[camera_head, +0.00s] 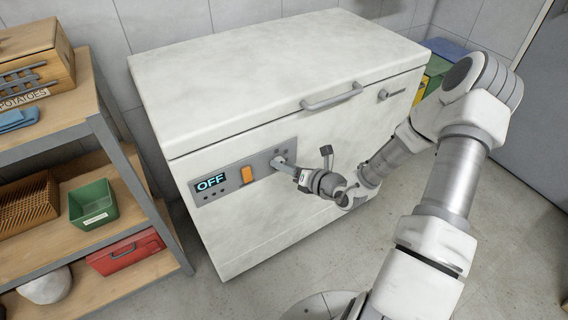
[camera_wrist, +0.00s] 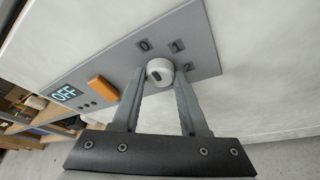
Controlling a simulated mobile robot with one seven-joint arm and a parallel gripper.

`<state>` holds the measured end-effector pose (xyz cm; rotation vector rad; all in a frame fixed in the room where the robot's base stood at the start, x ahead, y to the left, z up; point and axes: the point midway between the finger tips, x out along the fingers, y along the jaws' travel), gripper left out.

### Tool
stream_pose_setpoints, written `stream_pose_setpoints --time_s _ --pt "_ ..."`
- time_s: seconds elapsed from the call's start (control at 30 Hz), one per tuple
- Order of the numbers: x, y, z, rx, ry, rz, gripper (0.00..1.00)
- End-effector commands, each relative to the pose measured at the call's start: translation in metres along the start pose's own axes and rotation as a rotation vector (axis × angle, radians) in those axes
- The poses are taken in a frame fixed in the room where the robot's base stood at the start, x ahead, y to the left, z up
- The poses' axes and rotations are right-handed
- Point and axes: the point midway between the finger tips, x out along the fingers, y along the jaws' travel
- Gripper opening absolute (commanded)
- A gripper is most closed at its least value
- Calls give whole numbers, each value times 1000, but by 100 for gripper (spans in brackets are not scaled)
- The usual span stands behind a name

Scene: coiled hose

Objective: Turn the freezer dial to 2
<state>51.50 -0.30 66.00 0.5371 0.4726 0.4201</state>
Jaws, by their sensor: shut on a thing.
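The numbers 0 (camera_wrist: 144,45), 1 (camera_wrist: 177,45) and 2 (camera_wrist: 188,67) stand around the dial's upper and right side. In the head view my gripper (camera_head: 280,163) reaches the panel's right end and hides most of the dial.
An orange switch (camera_head: 247,174) is on the panel, left of the dial. The freezer lid is closed, with a handle (camera_head: 332,97) above the panel. A wooden shelf unit (camera_head: 110,135) with a green bin (camera_head: 93,204) and a red box (camera_head: 125,252) stands at left.

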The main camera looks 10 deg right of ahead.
Motion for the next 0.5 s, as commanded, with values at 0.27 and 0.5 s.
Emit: stream_pose_setpoints --time_s 0.27,0.5 --pt "-2 0 2 202 1 80 0" --pt "-1 -2 0 412 1 169 0"
